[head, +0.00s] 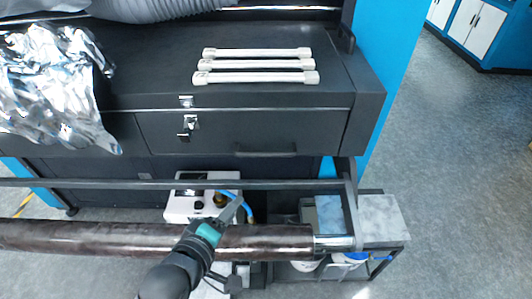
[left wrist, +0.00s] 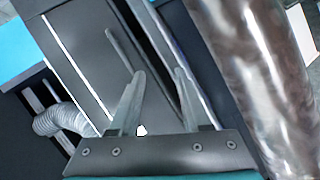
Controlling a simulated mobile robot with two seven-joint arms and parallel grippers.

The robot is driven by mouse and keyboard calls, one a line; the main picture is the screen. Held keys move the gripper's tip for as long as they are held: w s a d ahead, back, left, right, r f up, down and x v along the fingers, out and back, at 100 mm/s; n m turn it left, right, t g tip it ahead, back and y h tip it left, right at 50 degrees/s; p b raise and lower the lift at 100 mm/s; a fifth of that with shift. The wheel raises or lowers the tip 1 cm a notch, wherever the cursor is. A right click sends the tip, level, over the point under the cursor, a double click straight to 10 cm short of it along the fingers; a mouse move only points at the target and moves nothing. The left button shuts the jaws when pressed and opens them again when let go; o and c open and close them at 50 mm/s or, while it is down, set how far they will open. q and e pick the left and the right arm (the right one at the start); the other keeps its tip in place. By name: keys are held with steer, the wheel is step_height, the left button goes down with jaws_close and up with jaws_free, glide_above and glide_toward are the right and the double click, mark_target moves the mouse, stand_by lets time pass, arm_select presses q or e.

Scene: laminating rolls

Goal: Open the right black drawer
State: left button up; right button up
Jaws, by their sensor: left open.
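The right black drawer (head: 310,130) is a wide front under the black cabinet top in the head view and looks shut. Its dark bar handle (head: 266,153) runs along the lower edge; a latch (head: 187,130) sits near its left end. My left gripper (head: 238,203) is below the handle in the picture, over the long dark roll, apart from the drawer. The left wrist view shows its two fingers (left wrist: 158,80) open and empty, with the handle (left wrist: 118,48) beyond the left fingertip on the drawer front (left wrist: 85,50). My right gripper is out of view.
A long dark roll (head: 110,239) and a thin rail (head: 120,184) cross in front of the cabinet. White-ended bars (head: 257,77) and crumpled silver foil (head: 55,85) lie on top. A white device (head: 187,208) stands below. Floor at right is clear.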

mark_target(265, 156)
arm_select(q)
steer(key=w+d+n+t, duration=0.1)
steer(key=w+d, duration=0.1)
steer(key=w, duration=0.3)
steer(key=w+d+n+h, duration=0.1)
steer(key=w+d+n, duration=0.1)
steer(key=w, duration=0.3)
steer(key=w+d+n+t, duration=0.1)
steer(key=w+d, duration=0.2)
steer(key=w, duration=0.3)
steer(key=shift+w+d+r+t+h, duration=0.1)
steer(key=shift+d+r+t+h, duration=0.2)
steer(key=shift+c, duration=0.2)
jaws_close()
stand_by(1.0)
